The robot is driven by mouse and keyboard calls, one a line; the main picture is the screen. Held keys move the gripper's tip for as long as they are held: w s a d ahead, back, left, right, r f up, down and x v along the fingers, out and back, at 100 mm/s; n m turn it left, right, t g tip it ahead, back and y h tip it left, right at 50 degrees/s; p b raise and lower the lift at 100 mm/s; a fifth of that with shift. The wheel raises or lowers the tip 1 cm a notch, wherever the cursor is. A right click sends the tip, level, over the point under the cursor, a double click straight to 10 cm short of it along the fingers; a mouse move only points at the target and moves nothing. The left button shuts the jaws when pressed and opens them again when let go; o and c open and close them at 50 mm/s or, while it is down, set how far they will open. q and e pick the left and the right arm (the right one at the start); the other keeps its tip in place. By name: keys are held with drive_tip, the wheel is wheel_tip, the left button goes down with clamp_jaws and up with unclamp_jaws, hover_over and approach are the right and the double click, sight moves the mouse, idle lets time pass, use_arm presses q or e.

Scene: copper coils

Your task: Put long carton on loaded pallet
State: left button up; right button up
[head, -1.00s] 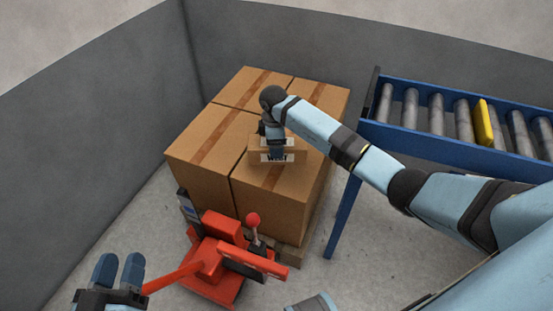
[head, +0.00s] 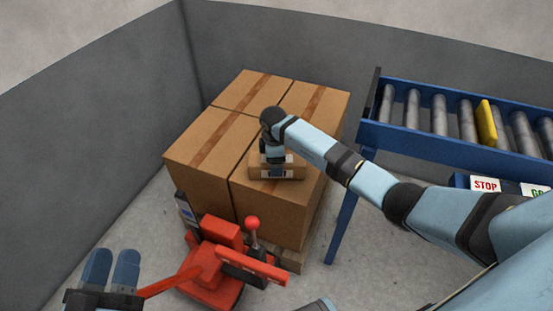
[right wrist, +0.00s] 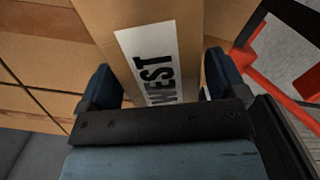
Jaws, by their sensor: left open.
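The long carton (head: 292,169) is a small brown box with white labels, one reading WEST in the right wrist view (right wrist: 187,70). My right gripper (head: 274,172) points down over it, with one finger on each side in the right wrist view (right wrist: 163,85), and is shut on it. The carton is at the top of the front right box of the loaded pallet (head: 292,258); I cannot tell whether it touches. Big taped boxes (head: 205,155) cover the pallet. My left gripper (head: 112,262) is open and empty at the lower left.
A red pallet jack (head: 215,262) with a red-knobbed lever stands in front of the pallet. A blue roller conveyor (head: 455,146) with a yellow piece (head: 486,122) and a STOP sign (head: 485,185) is at the right. Grey walls (head: 85,120) enclose the left and back.

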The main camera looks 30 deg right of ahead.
drive_tip(key=shift+o, duration=0.5)
wheel_tip(320, 180, up, 3)
drive_tip(key=shift+f+p, duration=0.1)
drive_tip(key=shift+p, duration=0.5)
use_arm(q)
wheel_tip(320, 180, down, 6)
drive_tip(key=a+g+y+p, duration=0.2)
drive_tip(key=g+p, duration=0.1)
drive_tip(key=shift+a+f+y, duration=0.2)
drive_tip(key=shift+a+y, duration=0.05)
drive_tip(key=shift+y, duration=0.15)
use_arm(e)
wheel_tip(320, 180, up, 10)
drive_tip(key=shift+a+f, duration=0.25)
drive_tip(key=shift+w, duration=0.15)
